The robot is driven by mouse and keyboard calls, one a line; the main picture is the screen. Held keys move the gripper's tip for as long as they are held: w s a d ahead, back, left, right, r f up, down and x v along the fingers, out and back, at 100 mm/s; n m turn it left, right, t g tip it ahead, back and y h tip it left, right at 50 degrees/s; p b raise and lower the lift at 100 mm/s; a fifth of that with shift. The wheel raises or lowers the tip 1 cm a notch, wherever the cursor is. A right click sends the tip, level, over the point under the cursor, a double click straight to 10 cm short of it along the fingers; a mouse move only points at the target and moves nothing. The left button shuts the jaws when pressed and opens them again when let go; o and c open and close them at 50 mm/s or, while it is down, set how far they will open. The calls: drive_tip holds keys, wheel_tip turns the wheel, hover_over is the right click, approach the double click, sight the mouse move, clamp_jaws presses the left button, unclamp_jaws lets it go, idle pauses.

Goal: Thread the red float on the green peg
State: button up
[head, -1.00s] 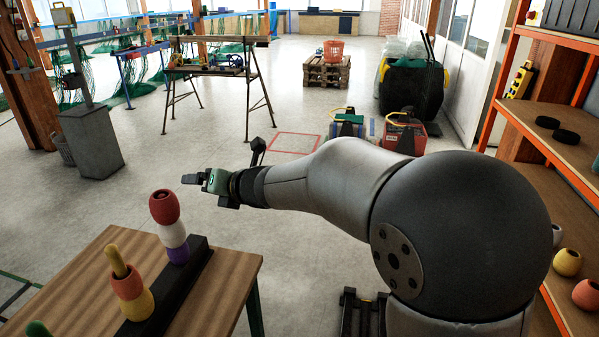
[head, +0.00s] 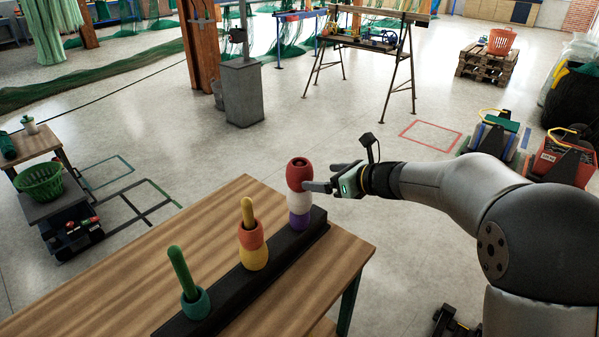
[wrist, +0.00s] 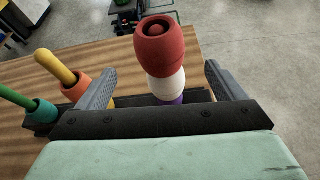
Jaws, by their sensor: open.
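The red float (head: 299,174) is on top of the stack on the far peg, above a white float (head: 298,205) and a purple float (head: 299,221). The green peg (head: 180,269) stands at the near end of the black base, with a teal float (head: 195,303) at its foot. My gripper (head: 319,184) is open at the red float's right side in the head view. In the wrist view the red float (wrist: 159,45) lies ahead between the two spread fingers, with the white float (wrist: 166,84) below it. Finger contact cannot be told.
The yellow peg (head: 247,212) carries an orange float (head: 251,235) over a yellow float (head: 254,257), between the red stack and the green peg. The black base (head: 228,291) lies along the wooden table (head: 110,275). The table's left part is clear.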

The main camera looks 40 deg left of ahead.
sight(298, 175)
drive_tip(key=p+x, duration=0.2)
drive_tip(key=x, duration=0.7)
drive_tip(key=shift+a+f, duration=0.2)
drive_tip(key=shift+a, duration=0.15)
drive_tip(key=c, duration=1.1)
drive_tip(key=shift+r+p, duration=2.35)
drive_tip(key=shift+r, duration=2.45)
drive_tip(key=shift+c, duration=0.2)
